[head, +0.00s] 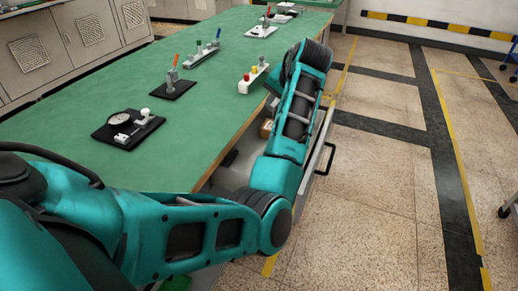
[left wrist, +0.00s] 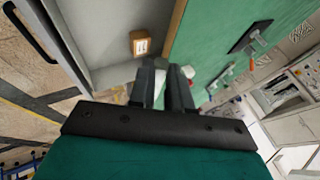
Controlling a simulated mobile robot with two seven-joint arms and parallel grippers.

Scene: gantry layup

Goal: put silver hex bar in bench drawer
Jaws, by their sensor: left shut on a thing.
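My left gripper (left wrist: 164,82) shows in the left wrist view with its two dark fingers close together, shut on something. The held thing is mostly hidden between the fingers, and I cannot make out a silver hex bar. In the head view my left arm reaches along the bench's right edge, and its gripper is hidden behind the wrist. The bench drawer (left wrist: 104,28) is pulled open and shows grey inside in the left wrist view. Its dark handle (head: 327,150) shows right of my forearm in the head view. My right gripper is not in view.
A small brown labelled box (left wrist: 139,43) sits in the drawer. The green bench (head: 205,105) carries a dial gauge on a black plate (head: 128,129), a red-handled clamp (head: 173,85) and a white block with coloured knobs (head: 252,78) near the edge.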

